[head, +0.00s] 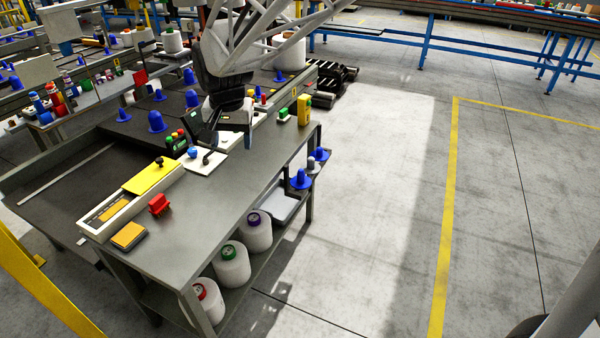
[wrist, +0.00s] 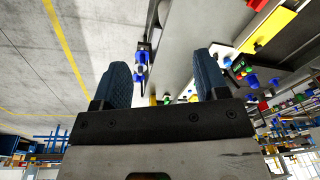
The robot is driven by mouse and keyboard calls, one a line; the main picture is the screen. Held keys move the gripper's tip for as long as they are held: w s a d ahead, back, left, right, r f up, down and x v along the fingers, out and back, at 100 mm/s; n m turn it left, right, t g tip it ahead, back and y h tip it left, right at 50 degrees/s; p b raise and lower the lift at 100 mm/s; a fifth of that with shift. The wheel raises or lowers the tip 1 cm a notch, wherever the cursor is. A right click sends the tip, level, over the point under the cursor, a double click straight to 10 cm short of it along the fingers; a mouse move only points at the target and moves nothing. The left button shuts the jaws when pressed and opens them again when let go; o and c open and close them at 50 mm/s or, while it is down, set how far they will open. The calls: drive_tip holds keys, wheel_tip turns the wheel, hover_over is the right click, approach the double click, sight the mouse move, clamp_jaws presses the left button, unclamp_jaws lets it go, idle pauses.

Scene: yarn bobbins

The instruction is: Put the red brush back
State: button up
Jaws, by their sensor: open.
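A small red block-like thing, which I take for the red brush (head: 159,204), lies on the grey workbench (head: 215,215) in the head view. It is just right of a long white tray with a yellow lid. A red piece at the top edge of the wrist view (wrist: 257,4) seems to be the same thing, partly cut off. My gripper (head: 230,135) is over the far part of the bench, well away from the red brush. In the wrist view its two dark blue fingers (wrist: 163,78) are wide apart with nothing held between them.
The white tray (head: 100,228) with a yellow lid (head: 154,176) and a yellow-orange pad (head: 129,236) flank the brush. A yellow device (head: 304,109) stands at the far right edge. White bobbins (head: 231,264) sit on the lower shelf. Bench surface right of the brush is clear.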

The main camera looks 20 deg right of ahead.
drive_tip(key=s+d+n, duration=0.1)
drive_tip(key=s+d, duration=0.2)
drive_tip(key=s, duration=0.6)
drive_tip(key=s+d+n, duration=0.1)
drive_tip(key=s+d, duration=0.3)
drive_tip(key=s, duration=0.6)
drive_tip(key=s+d+n+t, duration=0.1)
drive_tip(key=s+d, duration=0.2)
drive_tip(key=s, duration=0.6)
drive_tip(key=shift+s+d+f+n, duration=0.15)
drive_tip(key=shift+d+f+n, duration=0.2)
drive_tip(key=shift+f+n, duration=0.1)
drive_tip(key=shift+c, duration=0.4)
